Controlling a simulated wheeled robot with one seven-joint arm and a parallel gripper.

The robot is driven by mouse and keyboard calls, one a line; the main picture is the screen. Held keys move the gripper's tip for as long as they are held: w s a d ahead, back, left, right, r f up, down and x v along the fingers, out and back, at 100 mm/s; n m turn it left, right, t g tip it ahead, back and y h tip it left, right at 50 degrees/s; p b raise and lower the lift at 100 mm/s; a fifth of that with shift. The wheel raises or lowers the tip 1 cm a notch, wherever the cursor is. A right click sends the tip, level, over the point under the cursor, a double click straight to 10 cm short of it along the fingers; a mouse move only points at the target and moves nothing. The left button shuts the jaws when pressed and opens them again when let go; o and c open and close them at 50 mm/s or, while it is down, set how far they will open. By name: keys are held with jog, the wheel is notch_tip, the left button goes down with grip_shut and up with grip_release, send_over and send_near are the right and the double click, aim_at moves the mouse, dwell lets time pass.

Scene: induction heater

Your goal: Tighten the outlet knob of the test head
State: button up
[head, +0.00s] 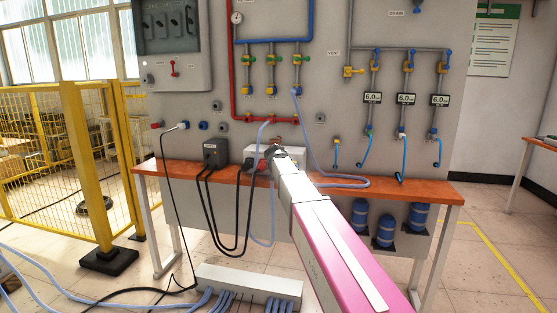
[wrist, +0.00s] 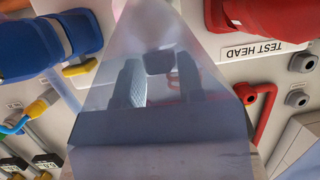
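The test head (head: 252,154) is a pale box on the orange bench, partly covered by my arm. Its printed label (wrist: 250,49) appears upside down in the wrist view. My gripper (head: 276,151) is at the box. In the wrist view its two dark fingers (wrist: 160,82) stand apart behind a see-through wedge. A dark grey block (wrist: 160,61) shows between the fingertips. I cannot tell whether it is the outlet knob or whether the fingers touch it. A large red part (wrist: 275,15) and a large blue part (wrist: 45,50) flank the gripper.
The orange bench top (head: 420,183) is mostly clear on the right. A black box (head: 215,152) with looping cables stands left of the test head. Pale hoses (head: 340,182) lie on the bench. Behind is a panel of pipes, valves and displays (head: 405,99). A yellow fence (head: 75,150) stands left.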

jog(key=shift+a, duration=0.1)
jog(key=shift+m+g+h, duration=0.3)
jog(key=shift+m+h, duration=0.4)
jog(key=shift+h, duration=0.1)
jog(key=o, duration=0.9)
jog(key=v, duration=1)
jog(key=shift+s+a+r, duration=0.15)
jog(key=shift+s+a, duration=0.05)
jog(key=shift+s, duration=0.1)
